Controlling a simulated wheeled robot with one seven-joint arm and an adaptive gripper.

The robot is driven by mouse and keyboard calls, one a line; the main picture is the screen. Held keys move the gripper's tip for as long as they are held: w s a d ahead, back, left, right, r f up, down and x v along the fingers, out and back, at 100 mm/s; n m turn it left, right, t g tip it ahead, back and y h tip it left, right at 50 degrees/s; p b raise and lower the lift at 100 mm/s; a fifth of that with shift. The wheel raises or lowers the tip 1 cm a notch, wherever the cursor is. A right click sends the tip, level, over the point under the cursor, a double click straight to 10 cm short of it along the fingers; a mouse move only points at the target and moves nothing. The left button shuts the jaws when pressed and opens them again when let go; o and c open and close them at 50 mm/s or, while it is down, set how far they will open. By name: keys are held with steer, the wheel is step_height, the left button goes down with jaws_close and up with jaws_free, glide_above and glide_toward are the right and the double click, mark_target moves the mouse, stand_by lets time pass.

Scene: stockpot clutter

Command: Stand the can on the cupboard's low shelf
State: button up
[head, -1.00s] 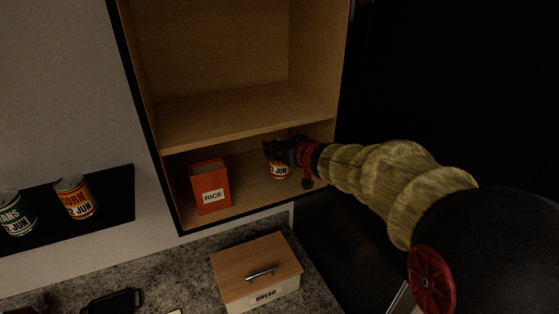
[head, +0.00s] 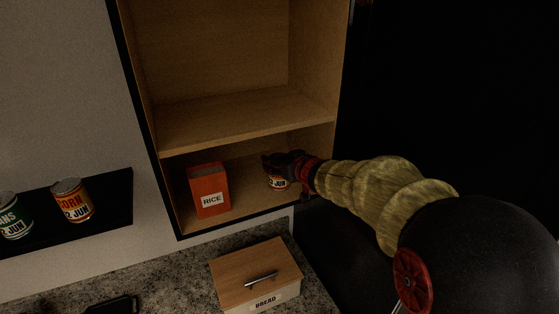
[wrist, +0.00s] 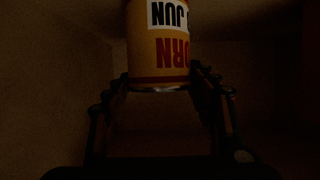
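The can (head: 278,183) is a corn can with an orange and white label. It is upright inside the cupboard's low compartment, over the low shelf (head: 250,197), to the right of the rice box. My gripper (head: 280,163) reaches in from the right and covers the can's upper part. In the wrist view the can (wrist: 160,40) appears upside down between the two fingers (wrist: 160,80), which press against its sides. The gripper is shut on it. Whether the can's base touches the shelf cannot be told.
An orange rice box (head: 209,190) stands on the low shelf at left. The upper shelf (head: 245,120) is close above my gripper. A bread box (head: 255,275) sits on the counter below. Bean (head: 14,215) and corn (head: 73,202) cans stand on a black wall shelf (head: 115,195).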

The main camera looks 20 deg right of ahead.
steer(key=shift+o, duration=1.3)
steer(key=shift+r, duration=0.15)
steer(key=shift+s+r, duration=0.1)
steer(key=shift+r, duration=0.05)
steer(key=s+r+m+g+h+p, duration=0.1)
steer(key=s+r+h, duration=0.15)
steer(key=s, duration=0.75)
steer(key=s+r+m+g+h+p, duration=0.15)
steer(key=s+r, duration=0.25)
steer(key=s, duration=0.7)
steer(key=s+a+f+n+g+y, duration=0.1)
steer(key=s+a+f+g+y, duration=0.1)
steer(key=s+a+f, duration=0.2)
steer(key=s+a+f+n+g+y, duration=0.1)
steer(key=s+a+f+g+y, duration=0.1)
steer(key=s+a, duration=0.7)
steer(key=s+f+g, duration=0.1)
steer(key=s, duration=0.3)
steer(key=shift+a+f, duration=0.35)
steer(key=shift+a, duration=0.05)
steer(key=shift+n+g, duration=0.25)
